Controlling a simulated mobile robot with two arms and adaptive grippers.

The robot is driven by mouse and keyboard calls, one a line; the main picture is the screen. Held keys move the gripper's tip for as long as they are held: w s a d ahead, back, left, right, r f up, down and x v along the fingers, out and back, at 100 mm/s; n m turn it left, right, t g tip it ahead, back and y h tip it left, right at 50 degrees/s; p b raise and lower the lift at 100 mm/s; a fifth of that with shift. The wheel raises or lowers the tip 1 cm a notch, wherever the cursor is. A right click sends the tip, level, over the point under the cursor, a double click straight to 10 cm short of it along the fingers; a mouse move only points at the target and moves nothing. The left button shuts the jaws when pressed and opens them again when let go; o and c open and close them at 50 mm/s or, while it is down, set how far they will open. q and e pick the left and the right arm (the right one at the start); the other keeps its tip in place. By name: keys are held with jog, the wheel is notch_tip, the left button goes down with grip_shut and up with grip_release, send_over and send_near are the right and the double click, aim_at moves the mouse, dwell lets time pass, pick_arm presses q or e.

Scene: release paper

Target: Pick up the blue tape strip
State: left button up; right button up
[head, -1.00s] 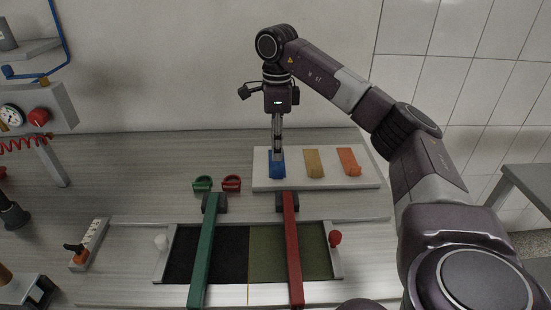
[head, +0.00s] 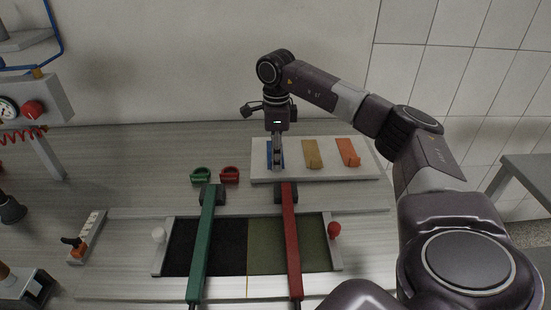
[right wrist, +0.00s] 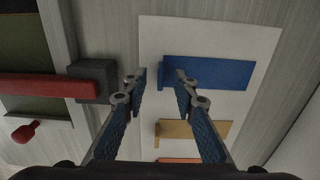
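The blue tape strip (head: 269,160) lies on the white board at its left end, partly hidden behind my right gripper (head: 277,167) in the head view. In the right wrist view the blue strip (right wrist: 215,73) lies lengthwise across the picture, with a small tab at its left end. My right gripper (right wrist: 161,76) is open, with one fingertip on each side of that tab end; the right fingertip overlaps the strip in the picture. I cannot tell whether the fingers touch it. My left gripper is not in view.
A yellow strip (head: 312,153) and an orange strip (head: 348,152) lie on the same white board (head: 330,172). A green bar (head: 204,245) and a red bar (head: 291,240) cross the dark panels in front.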

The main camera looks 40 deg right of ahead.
grip_shut()
